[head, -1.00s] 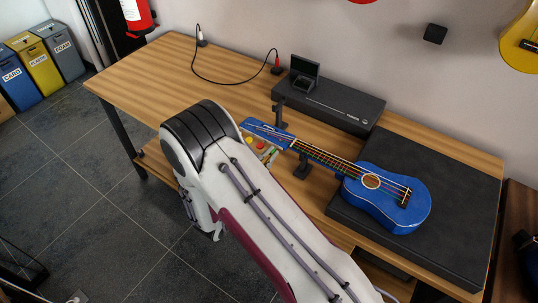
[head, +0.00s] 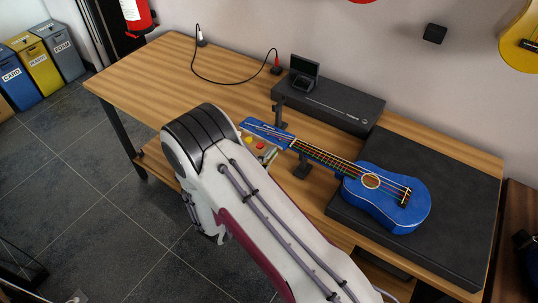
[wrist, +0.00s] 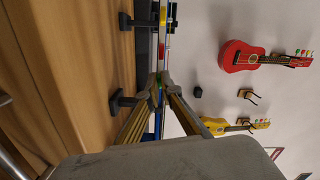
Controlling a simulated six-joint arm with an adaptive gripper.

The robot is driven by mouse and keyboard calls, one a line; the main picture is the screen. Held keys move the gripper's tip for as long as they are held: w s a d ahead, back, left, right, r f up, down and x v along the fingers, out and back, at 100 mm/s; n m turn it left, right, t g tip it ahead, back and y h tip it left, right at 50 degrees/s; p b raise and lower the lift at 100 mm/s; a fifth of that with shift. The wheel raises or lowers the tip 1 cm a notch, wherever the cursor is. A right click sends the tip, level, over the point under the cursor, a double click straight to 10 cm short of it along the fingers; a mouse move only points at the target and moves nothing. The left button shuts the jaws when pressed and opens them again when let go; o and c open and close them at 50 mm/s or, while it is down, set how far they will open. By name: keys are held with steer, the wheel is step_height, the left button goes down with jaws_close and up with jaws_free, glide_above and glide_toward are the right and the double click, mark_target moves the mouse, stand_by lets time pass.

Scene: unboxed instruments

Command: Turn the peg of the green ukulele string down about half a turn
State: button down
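The blue ukulele (head: 385,198) lies face up, its neck pointing to the upper left and its headstock (head: 265,131) beyond a support. A red peg (head: 248,141) and a yellow peg (head: 259,146) show along the headstock's near edge.
Dark supports (head: 303,168) hold the neck above the wooden table (head: 170,75). The body lies on a black mat (head: 455,190). A long black case (head: 335,100) with a small open box lies behind the neck. The table's left part is mostly clear, apart from a cable.

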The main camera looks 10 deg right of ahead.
steer(key=shift+m, duration=1.3)
steer(key=c, duration=2.3)
jaws_free()
steer(key=shift+a, duration=0.1)
steer(key=shift+v, duration=6)
steer(key=shift+f, duration=0.2)
